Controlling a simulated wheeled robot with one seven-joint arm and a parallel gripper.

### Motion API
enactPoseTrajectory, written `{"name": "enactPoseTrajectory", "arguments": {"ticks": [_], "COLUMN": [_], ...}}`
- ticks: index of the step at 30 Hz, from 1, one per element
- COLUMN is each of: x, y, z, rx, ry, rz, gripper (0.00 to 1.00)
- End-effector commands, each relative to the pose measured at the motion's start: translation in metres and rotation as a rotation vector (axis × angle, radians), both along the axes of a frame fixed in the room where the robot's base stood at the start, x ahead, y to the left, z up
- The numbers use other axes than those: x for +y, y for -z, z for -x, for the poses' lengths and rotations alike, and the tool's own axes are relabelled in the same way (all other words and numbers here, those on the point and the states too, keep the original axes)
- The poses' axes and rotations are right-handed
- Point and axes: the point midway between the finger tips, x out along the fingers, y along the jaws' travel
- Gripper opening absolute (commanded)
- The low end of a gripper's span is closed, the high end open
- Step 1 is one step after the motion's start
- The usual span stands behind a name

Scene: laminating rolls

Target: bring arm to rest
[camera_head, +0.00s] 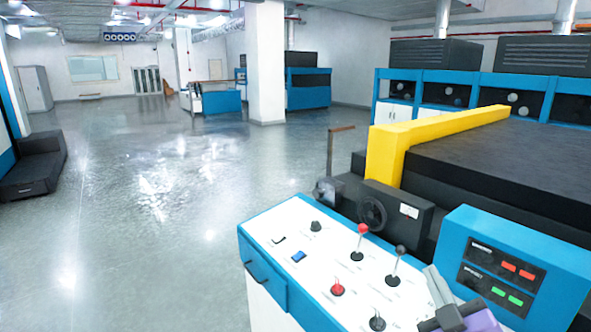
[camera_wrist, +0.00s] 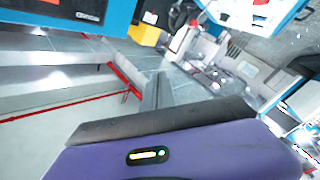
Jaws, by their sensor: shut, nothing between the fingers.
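My gripper (camera_head: 438,285) shows at the lower right of the head view, over the right end of the white control panel (camera_head: 318,262). Its grey fingers are together with nothing between them, and part of its purple body is cut off by the frame edge. In the wrist view my gripper (camera_wrist: 160,88) points up the picture from the purple housing, fingers closed and empty. The panel carries two red-knobbed levers, several black ones and a blue switch. I cannot tell whether the gripper touches any lever. The rest of my arm is out of view.
A blue box (camera_head: 520,262) with red and green buttons stands right of the panel. A yellow bar (camera_head: 440,135) and the dark machine bed (camera_head: 510,165) lie behind it. A dark low unit (camera_head: 35,165) stands at far left. The grey floor (camera_head: 150,200) between is open.

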Motion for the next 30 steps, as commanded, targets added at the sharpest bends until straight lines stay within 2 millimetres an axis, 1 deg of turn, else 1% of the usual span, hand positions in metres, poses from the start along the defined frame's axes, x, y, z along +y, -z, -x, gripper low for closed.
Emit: {"name": "enactPoseTrajectory", "arguments": {"ticks": [1,5,6,8,9,11,15,24,30], "x": [0.002,0.008,0.01,0.014,0.016,0.019,0.028,0.043,0.051], "y": [0.009,0.027,0.034,0.043,0.05,0.058,0.075,0.099,0.11], "z": [0.013,0.052,0.066,0.088,0.103,0.125,0.177,0.285,0.352], "rx": [-0.011,-0.047,-0.056,-0.068,-0.073,-0.078,-0.078,-0.006,0.104], "ry": [0.002,0.006,0.007,0.006,0.006,0.005,-0.001,-0.009,-0.008], "rz": [-0.051,-0.195,-0.241,-0.306,-0.346,-0.402,-0.514,-0.672,-0.699], "gripper": [0.0,0.0,0.0,0.0,0.0,0.0,0.0,0.0,0.0]}}
